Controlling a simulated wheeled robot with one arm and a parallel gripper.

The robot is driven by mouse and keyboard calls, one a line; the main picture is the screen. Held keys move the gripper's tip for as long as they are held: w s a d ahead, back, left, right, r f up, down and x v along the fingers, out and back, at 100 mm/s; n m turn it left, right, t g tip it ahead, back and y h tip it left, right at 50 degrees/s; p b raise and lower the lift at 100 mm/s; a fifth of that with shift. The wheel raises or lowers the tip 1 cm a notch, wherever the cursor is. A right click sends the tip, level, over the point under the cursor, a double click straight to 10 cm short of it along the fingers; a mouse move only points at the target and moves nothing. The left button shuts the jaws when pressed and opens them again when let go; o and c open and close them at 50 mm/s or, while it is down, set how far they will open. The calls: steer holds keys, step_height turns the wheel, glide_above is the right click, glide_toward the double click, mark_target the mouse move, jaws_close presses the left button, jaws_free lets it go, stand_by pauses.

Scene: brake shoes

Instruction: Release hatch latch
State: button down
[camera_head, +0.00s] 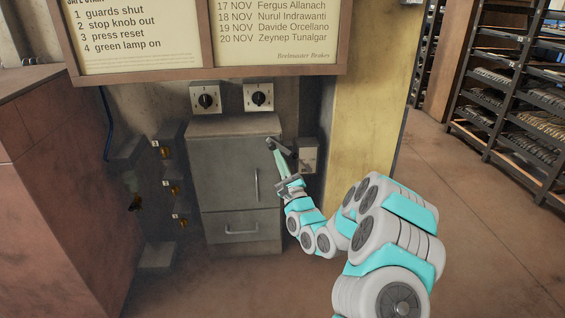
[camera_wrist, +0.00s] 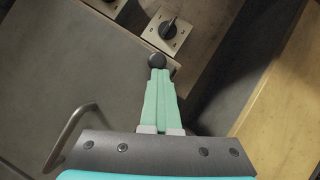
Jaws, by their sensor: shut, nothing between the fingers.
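A grey metal cabinet has an upper door (camera_head: 225,170) with a vertical bar handle (camera_head: 257,185). The handle also shows in the wrist view (camera_wrist: 68,138). My gripper (camera_head: 275,151) is at the door's upper right, its pale green fingers pointing up and left. In the wrist view my gripper (camera_wrist: 158,76) is shut, with its fingers together and empty. A round black knob (camera_wrist: 156,60), perhaps the latch, appears right at the fingertips. I cannot tell whether they touch it. In the head view the fingers partly cover that spot.
Two black rotary switches (camera_head: 205,100) (camera_head: 259,97) on square plates are above the cabinet. A small grey box (camera_head: 307,155) is on the wall to its right, beside a yellow pillar (camera_head: 362,120). A drawer (camera_head: 240,226) is below the door. The floor at right is open before shelving (camera_head: 510,110).

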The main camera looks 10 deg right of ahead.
steer(key=shift+r+m+t+h+b, duration=0.25)
steer(key=shift+m+t+h+b, duration=0.35)
steer(key=shift+m, duration=0.8)
steer(key=shift+h, duration=0.3)
steer(key=shift+d+r+b, duration=0.1)
steer(key=shift+r+b, duration=0.2)
steer(key=shift+f, duration=0.1)
